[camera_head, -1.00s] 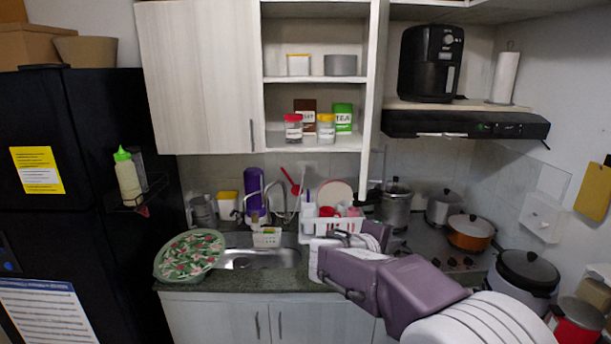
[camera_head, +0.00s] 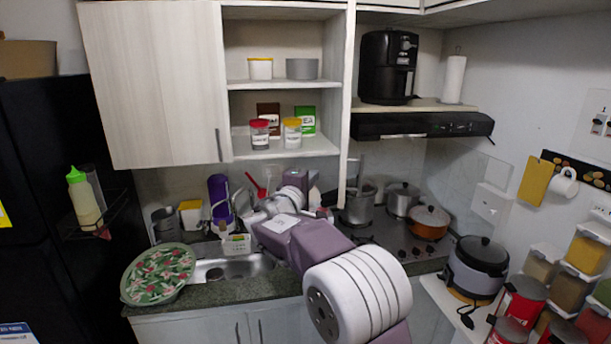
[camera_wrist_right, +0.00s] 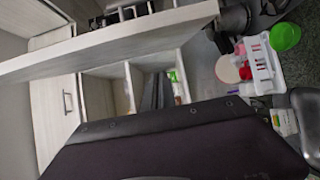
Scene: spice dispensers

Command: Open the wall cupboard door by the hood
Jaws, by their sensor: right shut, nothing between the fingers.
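The wall cupboard door by the hood (camera_head: 347,110) stands open, seen nearly edge-on, beside the open shelves. In the right wrist view it is the long pale panel (camera_wrist_right: 120,40) crossing the upper part. My right gripper (camera_head: 320,200) is shut and empty, just left of the door's lower end and below the shelves; my own arm partly hides it. In the wrist view its dark body fills the bottom and the shut fingers (camera_wrist_right: 157,92) point up towards the shelf compartments. Whether it touches the door I cannot tell. My left gripper is not in view.
Jars (camera_head: 292,132) and boxes stand on the shelves. The left cupboard door (camera_head: 155,85) is closed. The black hood (camera_head: 425,125) carries an air fryer (camera_head: 388,67). Below are the dish rack, sink (camera_head: 232,269) and pots (camera_head: 430,222) on the hob.

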